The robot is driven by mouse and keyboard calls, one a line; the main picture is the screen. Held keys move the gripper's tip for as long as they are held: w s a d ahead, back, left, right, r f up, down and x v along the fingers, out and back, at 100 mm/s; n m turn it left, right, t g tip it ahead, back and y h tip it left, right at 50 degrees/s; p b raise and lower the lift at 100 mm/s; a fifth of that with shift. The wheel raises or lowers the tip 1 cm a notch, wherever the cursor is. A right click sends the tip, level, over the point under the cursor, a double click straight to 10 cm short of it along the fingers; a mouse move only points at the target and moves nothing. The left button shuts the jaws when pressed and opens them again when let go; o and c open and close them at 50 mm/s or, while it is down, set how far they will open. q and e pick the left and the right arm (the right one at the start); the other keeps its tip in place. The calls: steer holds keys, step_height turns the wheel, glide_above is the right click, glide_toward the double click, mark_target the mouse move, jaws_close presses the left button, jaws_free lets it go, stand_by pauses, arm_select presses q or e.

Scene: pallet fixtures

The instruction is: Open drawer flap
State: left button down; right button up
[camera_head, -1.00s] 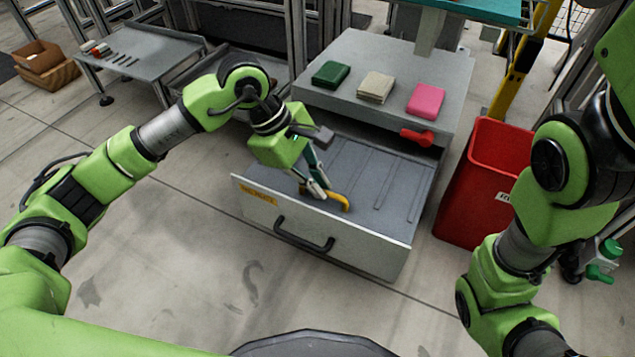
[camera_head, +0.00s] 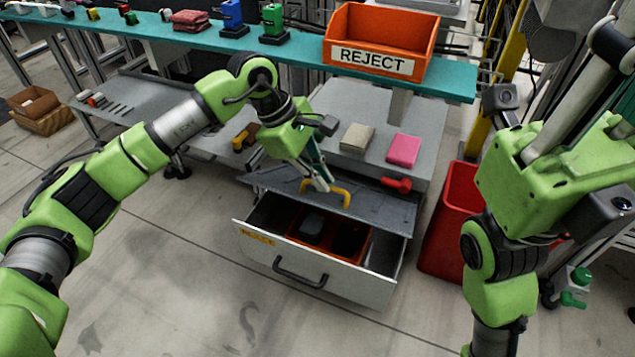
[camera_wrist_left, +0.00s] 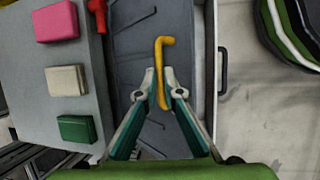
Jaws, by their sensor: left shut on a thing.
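My left gripper (camera_head: 318,185) is shut on the yellow handle (camera_head: 338,194) of the grey drawer flap (camera_head: 375,210). The flap is tilted up off the open drawer (camera_head: 340,285), with its front edge above the drawer's front panel. Under it, a red-orange bin (camera_head: 358,246) and a dark object (camera_head: 312,224) show inside the drawer. In the left wrist view, the fingers (camera_wrist_left: 162,92) sit on both sides of the yellow handle (camera_wrist_left: 160,60). My right arm is at the right of the head view; its fingertips are not visible.
A beige block (camera_head: 356,137) and a pink block (camera_head: 403,150) lie on the grey top behind the flap, with a red handle (camera_head: 396,184) at its edge. A red bin (camera_head: 455,225) stands right of the drawer. An orange REJECT box (camera_head: 380,25) sits on the teal shelf.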

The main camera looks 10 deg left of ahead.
arm_select(q)
steer(key=shift+w+r, duration=0.15)
steer(key=c, duration=2.2)
jaws_free()
steer(key=shift+o, duration=0.2)
steer(key=v, duration=1.2)
